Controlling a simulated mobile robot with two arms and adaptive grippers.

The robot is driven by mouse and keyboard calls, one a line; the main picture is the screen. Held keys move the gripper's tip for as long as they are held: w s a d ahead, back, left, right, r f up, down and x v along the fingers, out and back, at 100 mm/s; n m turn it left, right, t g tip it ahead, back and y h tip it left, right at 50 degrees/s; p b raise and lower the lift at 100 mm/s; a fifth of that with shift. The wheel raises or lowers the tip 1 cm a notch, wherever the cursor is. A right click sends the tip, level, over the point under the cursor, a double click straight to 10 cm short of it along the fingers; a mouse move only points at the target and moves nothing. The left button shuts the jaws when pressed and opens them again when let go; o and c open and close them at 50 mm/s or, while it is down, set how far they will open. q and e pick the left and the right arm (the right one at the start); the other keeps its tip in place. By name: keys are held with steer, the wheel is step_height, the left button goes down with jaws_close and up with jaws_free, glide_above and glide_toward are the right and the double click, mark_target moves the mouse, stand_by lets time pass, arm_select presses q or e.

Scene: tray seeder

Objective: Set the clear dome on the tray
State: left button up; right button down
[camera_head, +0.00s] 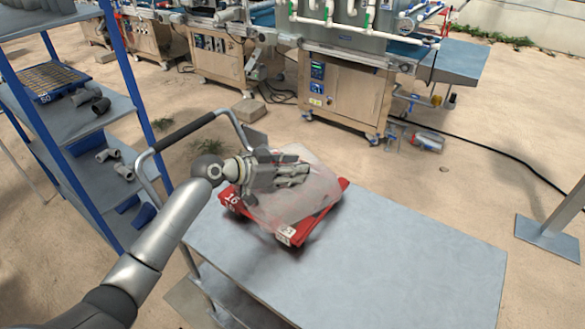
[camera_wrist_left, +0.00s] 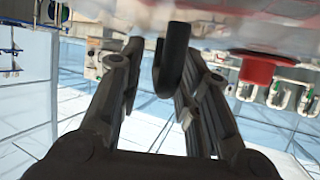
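The clear dome (camera_head: 316,197) is a see-through cover over the red tray (camera_head: 297,233) on the grey table. It looks turned relative to the tray. I cannot tell whether it rests fully on the tray or sits slightly above it. My left gripper (camera_head: 290,174) is over the top of the dome. In the left wrist view the fingers of my left gripper (camera_wrist_left: 160,75) stand apart on either side of a black loop handle (camera_wrist_left: 171,62), with a gap on the left side. The dome's blurred surface fills the top of that view. My right gripper is not in view.
The grey table (camera_head: 420,250) has bare room right of the tray. A cart push handle (camera_head: 188,131) rises behind my left arm. A blue-framed shelf (camera_head: 75,110) with grey pipe fittings stands left. Machines on wooden cabinets (camera_head: 345,95) line the back.

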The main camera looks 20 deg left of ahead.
arm_select(q)
steer(key=b+v, duration=0.2)
steer(key=v, duration=0.8)
steer(key=shift+s+a, duration=0.15)
steer(key=shift+v, duration=0.75)
steer(key=shift+r, duration=0.1)
stand_by(1.0)
